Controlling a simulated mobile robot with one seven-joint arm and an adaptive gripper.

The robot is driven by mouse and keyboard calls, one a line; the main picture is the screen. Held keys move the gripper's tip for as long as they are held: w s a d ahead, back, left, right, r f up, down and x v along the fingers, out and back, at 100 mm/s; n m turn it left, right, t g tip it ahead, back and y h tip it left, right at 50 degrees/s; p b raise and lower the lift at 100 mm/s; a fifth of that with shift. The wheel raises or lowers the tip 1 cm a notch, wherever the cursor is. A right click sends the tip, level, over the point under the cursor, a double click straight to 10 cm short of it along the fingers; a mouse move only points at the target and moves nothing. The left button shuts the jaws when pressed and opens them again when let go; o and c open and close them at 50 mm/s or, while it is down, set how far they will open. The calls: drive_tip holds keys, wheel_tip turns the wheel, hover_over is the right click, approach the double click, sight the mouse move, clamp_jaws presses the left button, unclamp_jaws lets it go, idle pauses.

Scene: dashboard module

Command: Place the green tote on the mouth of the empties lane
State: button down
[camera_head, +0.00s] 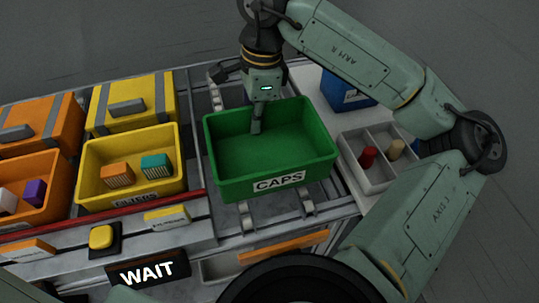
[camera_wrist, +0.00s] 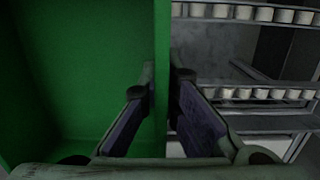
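The green tote (camera_head: 235,170), labelled CAPS, is empty and sits over a lane with small rollers in the middle of the bench. My gripper (camera_head: 257,112) comes down at its far wall, with one finger inside and the other behind it. In the wrist view the tote's wall (camera_wrist: 161,60) runs between the two fingers of my gripper (camera_wrist: 166,78), which are close against it on both sides. The lane's rollers (camera_wrist: 245,93) show to the right of the wall. I cannot tell whether the tote's underside rests on the rollers.
A yellow tote (camera_head: 140,193) with two small boxes stands left, beyond a red rail (camera_head: 110,211). Orange bins are farther left. A blue tote (camera_head: 345,93) and a white divided tray (camera_head: 376,184) stand right. A WAIT sign (camera_head: 147,272) and yellow button (camera_head: 101,237) are in front.

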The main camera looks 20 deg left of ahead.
wheel_tip(320, 180, down, 7)
drive_tip(key=shift+f+p, duration=0.15)
drive_tip(key=shift+p, duration=0.45)
drive_tip(key=shift+f, duration=0.15)
drive_tip(key=c, duration=2.3)
unclamp_jaws()
drive_tip(key=o, duration=0.5)
wheel_tip(320, 180, up, 12)
drive_tip(key=w+d+b, duration=0.1)
drive_tip(key=shift+b, duration=0.35)
